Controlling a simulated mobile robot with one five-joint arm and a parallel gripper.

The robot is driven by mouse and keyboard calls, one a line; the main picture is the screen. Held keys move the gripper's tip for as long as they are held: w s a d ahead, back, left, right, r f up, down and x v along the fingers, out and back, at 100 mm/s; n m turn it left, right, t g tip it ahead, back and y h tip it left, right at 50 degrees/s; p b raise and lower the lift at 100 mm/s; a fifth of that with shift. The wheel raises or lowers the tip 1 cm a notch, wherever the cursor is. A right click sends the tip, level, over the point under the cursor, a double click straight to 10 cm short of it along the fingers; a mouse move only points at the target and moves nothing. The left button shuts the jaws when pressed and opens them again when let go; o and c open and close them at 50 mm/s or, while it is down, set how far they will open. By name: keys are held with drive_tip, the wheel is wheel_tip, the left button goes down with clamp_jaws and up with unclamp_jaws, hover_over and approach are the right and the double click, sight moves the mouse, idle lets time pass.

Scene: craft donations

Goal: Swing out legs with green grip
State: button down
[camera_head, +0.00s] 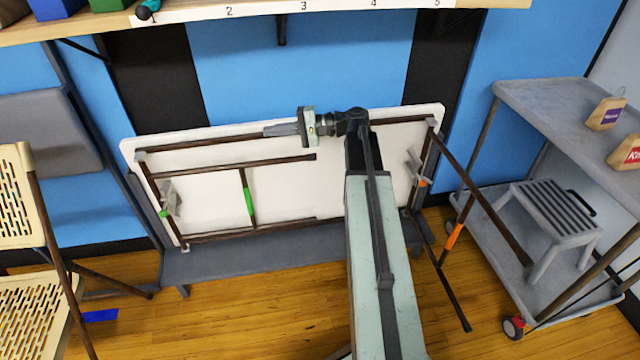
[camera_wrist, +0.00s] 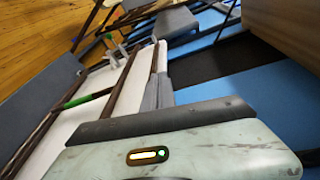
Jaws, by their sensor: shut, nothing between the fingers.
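A white folding table (camera_head: 335,192) stands on its long edge with its underside facing me. Its left leg frame (camera_head: 275,161) has a green grip (camera_head: 248,203) on a crossbar and lies folded flat against the underside. The grip also shows at the left of the wrist view (camera_wrist: 82,100). The right leg frame, with an orange grip (camera_head: 453,236), stands swung out from the table. My gripper (camera_head: 268,131) is shut and empty, pointing left near the table's top edge, above the green-grip legs. Its shut fingers (camera_wrist: 158,75) show in the wrist view. My arm hides part of the table's right half.
A grey bench (camera_head: 225,266) is under the table. A grey cart (camera_head: 548,98) with a step stool (camera_head: 555,215) stands at right. A beige folding chair (camera_head: 35,310) stands at left. A shelf (camera_head: 190,25) overhangs above. The wooden floor in front is partly clear.

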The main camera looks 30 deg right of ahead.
drive_tip(key=s+d+f+m+t+h+b, duration=0.2)
drive_tip(key=s+d+f+b, duration=0.2)
drive_tip(key=d+f+b, duration=0.55)
drive_tip(key=s+d+f+m+t+h+b, duration=0.15)
drive_tip(key=s+d+f+t+b, duration=0.35)
drive_tip(key=d, duration=0.8)
drive_tip(key=w+a+f+g, duration=0.1)
drive_tip(key=w+a+g, duration=0.1)
drive_tip(key=w+a, duration=0.4)
drive_tip(key=w, duration=0.3)
drive_tip(key=shift+w+a+f, duration=0.25)
drive_tip(key=shift+a+f, duration=0.05)
drive_tip(key=shift+a, duration=0.05)
